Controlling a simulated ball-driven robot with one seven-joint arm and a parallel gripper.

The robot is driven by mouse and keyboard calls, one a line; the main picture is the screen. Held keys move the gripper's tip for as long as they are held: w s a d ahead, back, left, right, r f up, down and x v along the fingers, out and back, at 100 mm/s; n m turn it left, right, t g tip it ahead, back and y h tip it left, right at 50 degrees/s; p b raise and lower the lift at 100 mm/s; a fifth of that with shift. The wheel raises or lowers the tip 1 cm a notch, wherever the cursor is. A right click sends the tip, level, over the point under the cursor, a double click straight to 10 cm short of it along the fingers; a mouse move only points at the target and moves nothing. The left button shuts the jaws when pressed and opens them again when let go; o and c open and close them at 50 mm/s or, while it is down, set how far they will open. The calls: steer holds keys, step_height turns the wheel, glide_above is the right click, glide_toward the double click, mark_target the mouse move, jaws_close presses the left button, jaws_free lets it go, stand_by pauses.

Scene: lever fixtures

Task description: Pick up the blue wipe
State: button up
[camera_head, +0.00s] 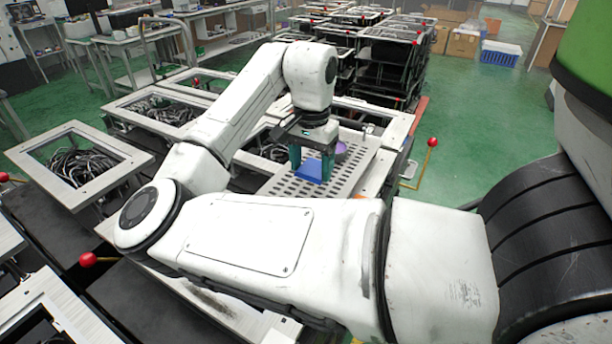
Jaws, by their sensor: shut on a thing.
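The blue wipe (309,171) is a flat blue piece at the perforated metal plate, near the middle of the view. My gripper (312,166) points down at it, with its dark green fingers on either side of the blue. The gripper is shut on the blue wipe. Whether the wipe is lifted clear of the plate or touches it, I cannot tell. My white arm hides part of the plate and the fixtures in front.
The perforated plate (279,188) lies on a fixture. A purple round thing (341,148) is right behind the gripper. Framed fixtures with dark cables (82,165) and red-knobbed levers (432,142) surround the arm. Green floor (470,120) is clear at the right.

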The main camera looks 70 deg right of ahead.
steer(key=s+a+r, duration=0.6)
steer(key=s+r, duration=0.2)
steer(key=s, duration=0.2)
steer(key=shift+s+a, duration=0.2)
steer(key=shift+s, duration=0.1)
